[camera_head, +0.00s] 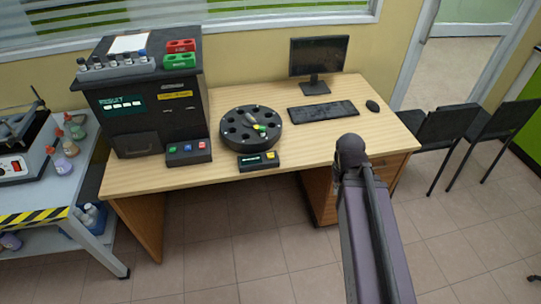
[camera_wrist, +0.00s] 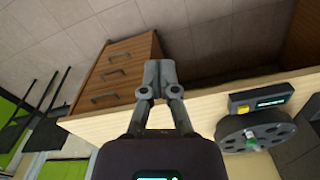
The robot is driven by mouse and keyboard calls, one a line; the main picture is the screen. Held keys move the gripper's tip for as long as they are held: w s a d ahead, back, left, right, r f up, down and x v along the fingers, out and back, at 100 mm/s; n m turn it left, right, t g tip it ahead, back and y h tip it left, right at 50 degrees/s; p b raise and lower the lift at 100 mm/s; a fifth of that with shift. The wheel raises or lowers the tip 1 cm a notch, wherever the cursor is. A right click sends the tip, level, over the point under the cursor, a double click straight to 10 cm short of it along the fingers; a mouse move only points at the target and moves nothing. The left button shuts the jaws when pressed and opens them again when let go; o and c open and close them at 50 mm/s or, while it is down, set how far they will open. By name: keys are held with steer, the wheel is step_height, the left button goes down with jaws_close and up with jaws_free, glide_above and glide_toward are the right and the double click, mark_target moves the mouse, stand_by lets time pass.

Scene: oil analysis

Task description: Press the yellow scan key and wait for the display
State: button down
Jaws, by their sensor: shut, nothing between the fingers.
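A small black scan unit (camera_head: 250,164) sits at the front edge of the wooden table, just in front of the round black carousel (camera_head: 235,138). Its yellow key (camera_head: 270,156) is at its right end, beside a small display. In the wrist view, the yellow key (camera_wrist: 243,110) and the lit display (camera_wrist: 270,101) are right of my gripper. My gripper (camera_wrist: 159,72) is shut and empty, apart from the unit and not touching the key. In the head view, my arm reaches up at the lower right and the fingers cannot be made out.
A black analyser (camera_head: 135,105) with vials and red and green racks stands on the left of the table. A monitor (camera_head: 318,58), keyboard (camera_head: 323,111) and mouse (camera_head: 372,106) are at the right. A drawer cabinet (camera_wrist: 115,70) is under the table. Two black chairs (camera_head: 445,125) stand at the right.

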steer(key=w+a+f+t+h+b, duration=0.1)
steer(key=w+a+h+b, duration=0.15)
steer(key=w, duration=0.45)
steer(key=n+t+h+b, duration=0.2)
steer(key=t+b, duration=0.1)
steer(key=t, duration=0.4)
glide_above(270, 156)
steer(key=shift+w+r, duration=0.1)
steer(key=shift+r, duration=0.25)
steer(key=shift+d+f+b, duration=0.1)
steer(key=shift+f+b, duration=0.1)
steer(key=shift+b, duration=0.2)
step_height(270, 156, down, 8)
steer(key=b, duration=0.8)
steer(key=shift+f, duration=0.25)
steer(key=shift+f+b, duration=0.2)
steer(key=shift+b, duration=0.2)
steer(key=shift+f, duration=0.25)
